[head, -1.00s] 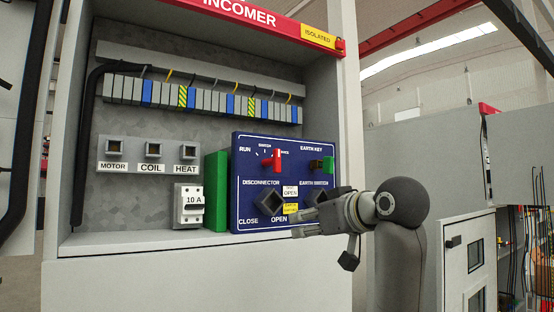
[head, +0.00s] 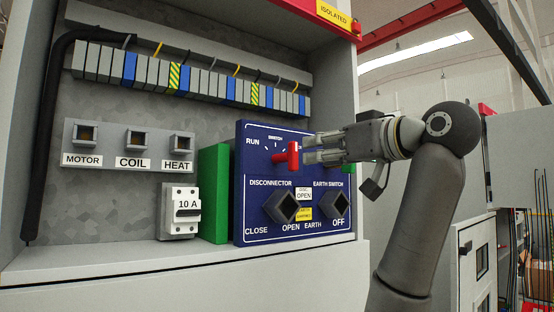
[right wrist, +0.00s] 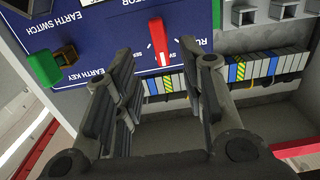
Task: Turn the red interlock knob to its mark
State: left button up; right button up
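The red interlock knob (head: 290,156) sits on the upper part of the blue panel (head: 262,218), under a scale of white marks with RUN at the left. Its red handle stands near upright in the head view. My right gripper (head: 308,150) is just right of the knob, fingers pointing at it. In the right wrist view the red knob (right wrist: 158,38) lies ahead of the gap between the open fingers (right wrist: 156,62); nothing is between them. I cannot tell whether a fingertip touches it. The gripper hides the scale's right end in the head view. My left gripper is not in view.
A green earth key (right wrist: 45,68) sits beside the knob, partly hidden in the head view. Two black switch handles (head: 283,207) (head: 336,204) stick out below. A green block (head: 214,190) and a 10 A breaker (head: 181,212) stand to the left.

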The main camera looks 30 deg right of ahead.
aim_at(296, 153)
jog(key=w+p, duration=0.2)
jog(key=w+r+p, duration=0.1)
jog(key=w+p, duration=0.1)
jog(key=shift+w+a, duration=0.2)
jog(key=shift+w, duration=0.1)
jog(key=w, duration=0.1)
jog(key=w+p, duration=0.1)
jog(key=w, duration=0.1)
jog(key=shift+w+a+f, duration=0.15)
jog(key=shift+w+f, duration=0.05)
jog(key=shift+w+f+p, duration=0.1)
jog(key=shift+w+p, duration=0.25)
jog(key=shift+w, duration=0.25)
jog(key=shift+s, duration=0.1)
jog(key=shift+c, duration=1.5)
grip_shut()
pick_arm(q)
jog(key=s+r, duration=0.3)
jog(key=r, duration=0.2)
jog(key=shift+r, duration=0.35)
